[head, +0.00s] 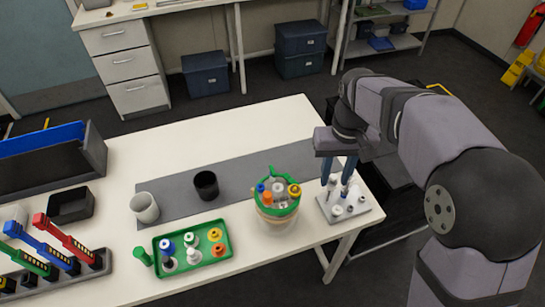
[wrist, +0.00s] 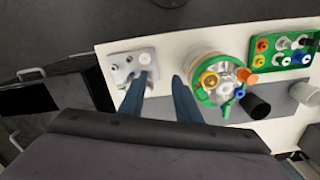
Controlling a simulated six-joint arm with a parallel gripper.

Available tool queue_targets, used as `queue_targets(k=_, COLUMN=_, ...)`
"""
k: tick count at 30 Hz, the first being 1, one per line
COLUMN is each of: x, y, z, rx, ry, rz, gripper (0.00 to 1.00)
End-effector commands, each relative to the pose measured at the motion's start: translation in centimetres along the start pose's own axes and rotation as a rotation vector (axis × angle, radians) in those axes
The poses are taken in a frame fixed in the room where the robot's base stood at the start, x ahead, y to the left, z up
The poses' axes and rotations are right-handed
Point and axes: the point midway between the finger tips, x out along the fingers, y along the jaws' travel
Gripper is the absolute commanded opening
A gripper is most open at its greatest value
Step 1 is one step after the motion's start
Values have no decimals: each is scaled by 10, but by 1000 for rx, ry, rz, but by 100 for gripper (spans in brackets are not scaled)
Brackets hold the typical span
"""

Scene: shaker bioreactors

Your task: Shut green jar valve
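The green jar (head: 276,216) stands near the right end of the table, a clear vessel with a green rim and several coloured fittings on its lid. In the wrist view the jar (wrist: 222,104) is right of my fingers, its lid showing yellow, orange and blue fittings. Which fitting is the valve, and how it is set, I cannot tell. My gripper (head: 341,186) has blue fingers and hangs over the grey block, to the right of the jar. In the wrist view my gripper (wrist: 158,84) has its fingers apart with nothing held between them.
A grey block (head: 359,208) with several white fittings sits at the table's right end. A green tray (head: 222,262) of coloured caps lies left of the jar. A black cup (head: 206,185) and a grey cup (head: 145,208) stand behind it. The grey mat (head: 240,172) has free room.

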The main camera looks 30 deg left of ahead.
Motion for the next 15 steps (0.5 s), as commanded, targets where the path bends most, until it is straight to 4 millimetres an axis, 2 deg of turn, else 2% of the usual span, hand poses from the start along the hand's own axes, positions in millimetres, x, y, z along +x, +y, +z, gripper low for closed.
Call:
queue_targets(k=1, x=-12, y=-23, z=-15, rx=-48, ry=0, rz=0, gripper=30)
queue_targets(k=3, x=-23, y=-51, z=-29, rx=-102, ry=0, rz=0, gripper=30)
queue_targets(k=7, x=-37, y=-97, z=-46, rx=-185, ry=1, rz=0, gripper=30)
queue_targets(k=12, x=-47, y=-135, z=-55, rx=-250, ry=1, rz=0, gripper=30)
queue_targets(k=15, x=-50, y=-145, z=-56, rx=-267, ry=2, rz=0, gripper=30)
